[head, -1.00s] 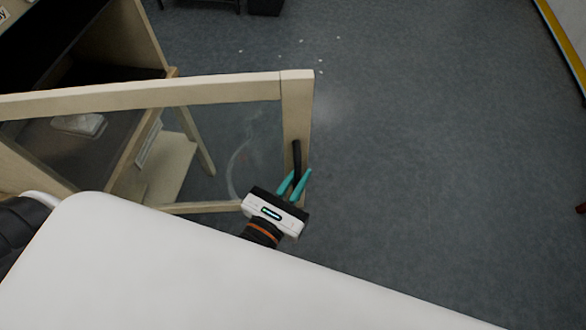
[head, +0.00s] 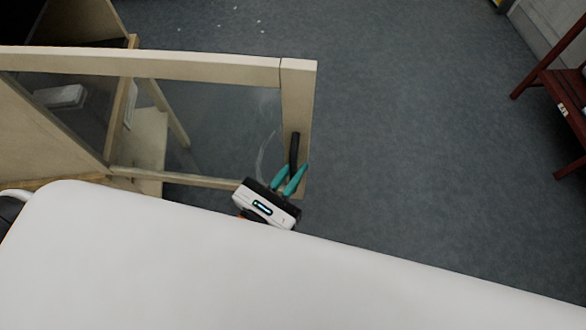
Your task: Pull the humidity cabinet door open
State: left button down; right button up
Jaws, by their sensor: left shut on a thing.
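The humidity cabinet door (head: 180,65) is a pale wooden frame with a clear pane, and it stands swung out from the cabinet (head: 45,135) at the left. Its dark upright handle (head: 294,150) is on the right-hand stile. My left gripper (head: 290,178) has its teal fingers shut on the lower part of the handle. A white block-like thing (head: 62,97) shows through the pane. My right gripper is not in view.
Grey floor (head: 420,150) is open to the right of the door. A dark red wooden chair or stand (head: 565,90) is at the right edge, near a pale wall. Small white scraps lie on the floor at the top.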

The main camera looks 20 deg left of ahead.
pick_arm(q)
jog(key=shift+s, duration=0.15)
jog(key=c, duration=1.5)
grip_release()
